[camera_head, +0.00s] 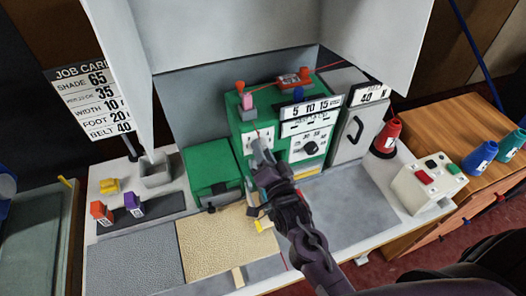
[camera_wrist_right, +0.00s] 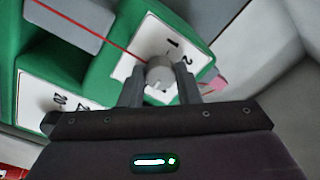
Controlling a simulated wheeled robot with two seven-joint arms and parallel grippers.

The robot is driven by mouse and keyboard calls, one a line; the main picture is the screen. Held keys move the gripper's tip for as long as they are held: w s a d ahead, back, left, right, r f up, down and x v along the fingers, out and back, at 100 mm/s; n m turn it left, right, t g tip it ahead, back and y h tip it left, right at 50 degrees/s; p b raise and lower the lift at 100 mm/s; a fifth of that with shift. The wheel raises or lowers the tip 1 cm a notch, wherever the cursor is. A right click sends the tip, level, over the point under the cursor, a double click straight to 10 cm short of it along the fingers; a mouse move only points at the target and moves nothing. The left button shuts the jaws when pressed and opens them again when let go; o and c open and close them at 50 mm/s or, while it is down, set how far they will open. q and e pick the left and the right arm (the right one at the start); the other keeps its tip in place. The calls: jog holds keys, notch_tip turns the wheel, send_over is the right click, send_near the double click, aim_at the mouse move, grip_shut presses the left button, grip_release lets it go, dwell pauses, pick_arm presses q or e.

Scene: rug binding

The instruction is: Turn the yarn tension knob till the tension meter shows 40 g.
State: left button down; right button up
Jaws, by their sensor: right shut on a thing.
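The yarn tension knob (camera_wrist_right: 159,73) is a small light grey cylinder on a white numbered plate (camera_wrist_right: 172,47) on the green machine (camera_head: 238,128). In the right wrist view it sits between the two fingers of my right gripper (camera_wrist_right: 160,88), which is shut on it. In the head view my right gripper (camera_head: 262,150) reaches the left white plate of the machine front and hides the knob. A white scale (camera_head: 310,105) with 5, 10 and 15 tops the machine; I cannot tell if it is the tension meter, nor read a pointer. My left gripper is out of view.
A dark dial (camera_head: 311,148) is right of my gripper. A grey door with a 40 sign (camera_head: 370,93) stands beside the machine. A red cone (camera_head: 387,137) and a button box (camera_head: 428,185) are further right. A green box (camera_head: 213,170) is left. Grey panels enclose the back.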

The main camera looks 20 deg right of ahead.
jog(key=shift+f+m, duration=0.1)
jog(key=shift+m, duration=1)
jog(key=o, duration=1)
jog(key=shift+c, duration=0.2)
jog(key=s+b, duration=0.2)
jog(key=s, duration=0.6)
jog(key=shift+d+f, duration=0.1)
jog(key=shift+f, duration=0.1)
